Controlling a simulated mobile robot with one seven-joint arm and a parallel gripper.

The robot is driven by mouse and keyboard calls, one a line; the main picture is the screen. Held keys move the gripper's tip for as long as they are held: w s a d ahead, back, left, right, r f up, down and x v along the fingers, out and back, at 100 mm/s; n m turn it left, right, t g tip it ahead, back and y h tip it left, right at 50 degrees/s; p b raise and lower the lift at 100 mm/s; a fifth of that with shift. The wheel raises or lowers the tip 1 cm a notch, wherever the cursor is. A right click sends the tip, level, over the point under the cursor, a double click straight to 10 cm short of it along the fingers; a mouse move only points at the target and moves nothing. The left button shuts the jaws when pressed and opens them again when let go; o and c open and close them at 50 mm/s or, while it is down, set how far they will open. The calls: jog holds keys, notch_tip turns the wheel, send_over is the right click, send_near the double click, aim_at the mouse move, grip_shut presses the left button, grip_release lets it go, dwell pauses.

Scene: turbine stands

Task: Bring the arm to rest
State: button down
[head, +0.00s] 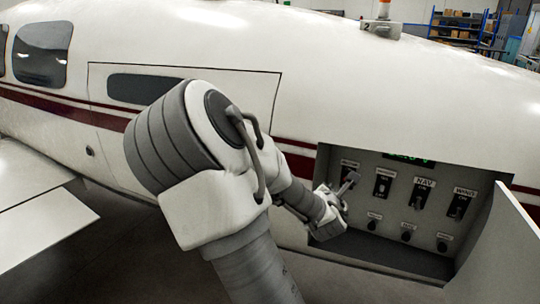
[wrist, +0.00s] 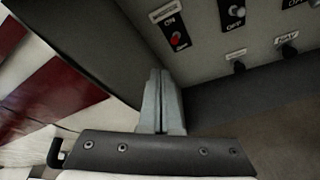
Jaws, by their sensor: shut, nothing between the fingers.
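My gripper (head: 351,180) is at the left end of an open panel recess in the aircraft's side. Its two fingers (wrist: 160,76) are shut together in the wrist view, with nothing between them. The grey control panel (head: 420,208) holds a row of labelled switches, with small knobs below. The fingertips are close to the leftmost switch (wrist: 174,33), which shows red at its lower end in the wrist view. A gap shows between tips and switch there; its depth I cannot tell. My arm hides part of the panel's left side in the head view.
The recess has a dark side wall (wrist: 95,40) left of my fingers. An open white door (head: 497,245) stands at the recess's right. A wing (head: 40,225) juts out at the left. A green display (head: 408,158) is at the panel's top. Shelves (head: 463,27) stand far behind.

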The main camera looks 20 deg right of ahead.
jog(key=s+a+m+g+y, duration=0.2)
jog(key=s+a+m+y, duration=0.1)
jog(key=a+m, duration=0.35)
jog(key=s+a+m+g+y, duration=0.1)
jog(key=s+a+m+y, duration=0.2)
jog(key=a+m, duration=0.35)
jog(key=s+a+r+m+g+y, duration=0.1)
jog(key=s+a+r+m, duration=0.3)
jog(key=s, duration=0.4)
jog(key=s+a+r+m+g+y, duration=0.1)
jog(key=s+a+r+m, duration=0.3)
jog(key=s+a+r, duration=0.2)
jog(key=s+a, duration=0.2)
jog(key=shift+s+a+r, duration=0.2)
jog(key=shift+s+a, duration=0.05)
jog(key=shift+a, duration=0.15)
